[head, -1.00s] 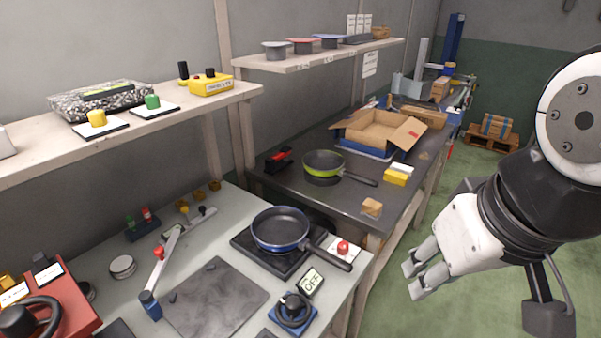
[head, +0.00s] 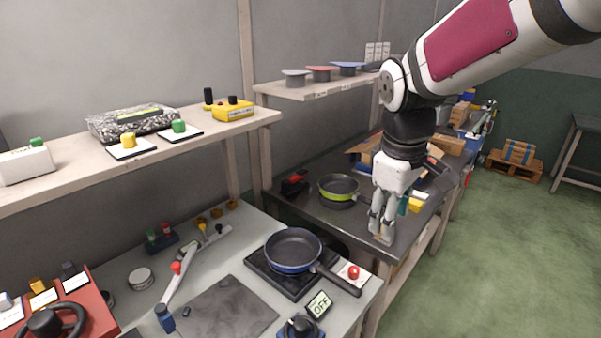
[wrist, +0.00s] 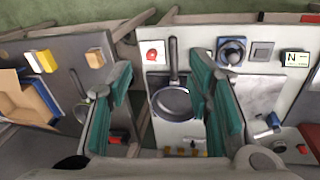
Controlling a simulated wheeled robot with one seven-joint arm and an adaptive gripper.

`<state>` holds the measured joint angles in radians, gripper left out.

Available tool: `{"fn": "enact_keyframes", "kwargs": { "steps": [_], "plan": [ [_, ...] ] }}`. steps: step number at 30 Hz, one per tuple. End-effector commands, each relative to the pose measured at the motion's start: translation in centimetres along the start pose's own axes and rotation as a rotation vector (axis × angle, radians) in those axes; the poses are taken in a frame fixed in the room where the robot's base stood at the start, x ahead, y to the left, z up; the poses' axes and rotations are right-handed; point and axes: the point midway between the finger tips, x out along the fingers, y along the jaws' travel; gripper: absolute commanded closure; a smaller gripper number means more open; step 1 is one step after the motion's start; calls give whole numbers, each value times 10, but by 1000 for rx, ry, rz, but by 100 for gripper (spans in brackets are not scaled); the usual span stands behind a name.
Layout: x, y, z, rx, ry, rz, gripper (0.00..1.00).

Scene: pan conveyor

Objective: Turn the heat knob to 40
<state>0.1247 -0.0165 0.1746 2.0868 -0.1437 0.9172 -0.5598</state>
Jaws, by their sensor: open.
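The dark round knob on a blue base (head: 302,325), which I take to be the heat knob, sits at the front of the near bench, cut by the bottom edge of the head view. It also shows in the wrist view (wrist: 231,52). A small display (head: 319,305) beside it reads OFF. A blue-rimmed pan (head: 293,251) sits on the black hot plate (head: 258,263) behind the knob. My gripper (head: 381,238) is open and empty, pointing down above the dark table, to the right of the hot plate and apart from the knob.
A red button on a white plate (head: 353,274) is right of the pan, by its handle. A green pan (head: 339,188) and a cardboard block lie on the dark table. A shelf (head: 190,134) hangs over the near bench. A red box (head: 62,318) stands at left.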

Motion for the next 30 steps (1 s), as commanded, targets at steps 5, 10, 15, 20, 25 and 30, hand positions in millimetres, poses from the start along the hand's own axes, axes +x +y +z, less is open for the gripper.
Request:
{"fn": "enact_keyframes", "kwargs": {
  "steps": [5, 10, 15, 20, 25, 30],
  "plan": [
    [44, 24, -39, -192, -28, -54, 54],
    [94, 40, -71, -364, -29, -112, 54],
    [138, 48, -92, -494, -14, -161, 54],
    [161, 51, -101, -555, -1, -184, 54],
    [172, 50, -103, -571, 2, -190, 54],
    [196, 45, -101, -570, 0, -192, 54]
  ]
}}
